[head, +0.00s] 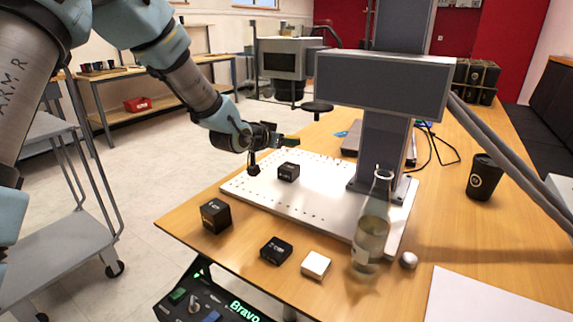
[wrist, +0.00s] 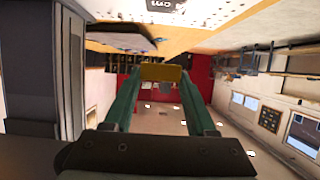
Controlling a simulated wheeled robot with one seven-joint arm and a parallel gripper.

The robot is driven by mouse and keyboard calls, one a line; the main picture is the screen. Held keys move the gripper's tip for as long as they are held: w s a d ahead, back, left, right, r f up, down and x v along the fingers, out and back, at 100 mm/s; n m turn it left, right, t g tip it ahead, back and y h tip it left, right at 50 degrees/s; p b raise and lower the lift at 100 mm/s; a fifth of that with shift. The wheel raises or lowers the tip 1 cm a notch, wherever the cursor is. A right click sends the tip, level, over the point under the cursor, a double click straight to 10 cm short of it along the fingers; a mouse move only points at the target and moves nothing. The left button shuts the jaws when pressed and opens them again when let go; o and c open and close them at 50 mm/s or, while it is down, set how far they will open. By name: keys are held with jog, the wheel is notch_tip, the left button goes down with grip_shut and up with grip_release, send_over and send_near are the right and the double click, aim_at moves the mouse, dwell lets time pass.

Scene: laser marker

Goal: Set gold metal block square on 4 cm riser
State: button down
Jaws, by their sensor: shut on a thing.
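My gripper (head: 286,139) is above the far left part of the white perforated plate, its fingers pointing right. In the wrist view its green fingers (wrist: 160,82) are shut on the gold metal block (wrist: 161,73), seen between their tips. The gold block is too small to make out in the head view. A black riser (head: 288,172) stands on the plate, below and apart from the fingers. Its label is unreadable in the head view; the wrist view shows a black face marked "cm" (wrist: 166,5) at the top edge.
A larger black block (head: 215,216), a low black block (head: 276,251) and a white-topped block (head: 315,264) sit on the table's front edge. The marker's column and head (head: 381,85) rise behind the plate (head: 325,205). A glass bottle (head: 371,232) stands at its right front corner.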

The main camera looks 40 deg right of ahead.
aim_at(284, 170)
jog(key=shift+f+p, duration=0.35)
jog(key=shift+f, duration=3)
jog(key=shift+f, duration=0.2)
jog(key=shift+c, duration=1)
grip_release()
jog(key=shift+r, duration=0.15)
jog(key=shift+a+r, duration=0.1)
jog(key=shift+a, duration=0.1)
jog(key=b+v, duration=0.1)
jog(key=v, duration=1)
jog(key=shift+a, duration=0.3)
jog(key=shift+a+r, duration=0.1)
